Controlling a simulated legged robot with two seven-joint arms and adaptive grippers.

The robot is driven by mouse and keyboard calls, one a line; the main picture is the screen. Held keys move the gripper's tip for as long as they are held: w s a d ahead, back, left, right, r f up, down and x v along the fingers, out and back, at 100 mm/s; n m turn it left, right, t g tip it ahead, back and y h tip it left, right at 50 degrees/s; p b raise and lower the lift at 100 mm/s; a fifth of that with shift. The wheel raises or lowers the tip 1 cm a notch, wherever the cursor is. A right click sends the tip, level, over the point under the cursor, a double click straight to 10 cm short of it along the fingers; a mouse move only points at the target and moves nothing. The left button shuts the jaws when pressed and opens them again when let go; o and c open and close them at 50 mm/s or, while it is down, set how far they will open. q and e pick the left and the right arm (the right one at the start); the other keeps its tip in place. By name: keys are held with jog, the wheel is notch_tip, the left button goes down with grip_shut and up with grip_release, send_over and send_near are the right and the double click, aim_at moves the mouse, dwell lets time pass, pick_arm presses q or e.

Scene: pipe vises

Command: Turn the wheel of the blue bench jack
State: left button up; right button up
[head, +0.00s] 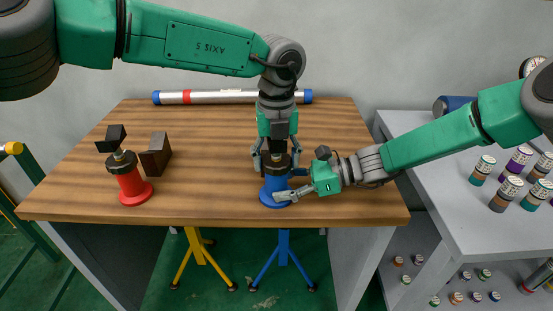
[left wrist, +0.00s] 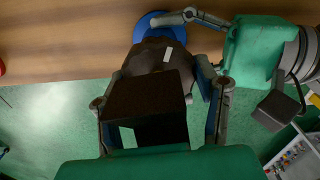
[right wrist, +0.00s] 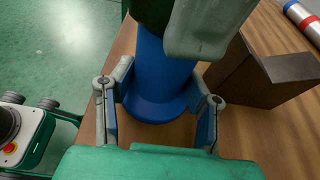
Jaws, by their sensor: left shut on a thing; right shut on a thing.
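The blue bench jack (head: 270,190) stands upright near the table's front edge. Its blue round base shows in the left wrist view (left wrist: 146,24), and its body in the right wrist view (right wrist: 155,75). My left gripper (head: 277,166) comes from above and is shut around the dark wheel (left wrist: 155,55) at the jack's top, which bears a pale mark. A black block-shaped part (left wrist: 150,95) sits between its fingers. My right gripper (head: 288,190) comes from the right, low down, and is shut on the blue body. The wheel is mostly hidden in the head view.
A red bench jack (head: 132,187) stands at the left, with a brown block (head: 156,155) behind it. A white pipe with red and blue bands (head: 220,97) lies at the back of the table. A grey shelf (head: 450,190) with several small cans stands right.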

pick_arm(q)
jog(key=shift+d+r, duration=0.1)
jog(key=o, duration=1.2)
jog(key=shift+r, duration=0.1)
notch_tip(320, 180, up, 12)
jog(key=shift+f, duration=0.15)
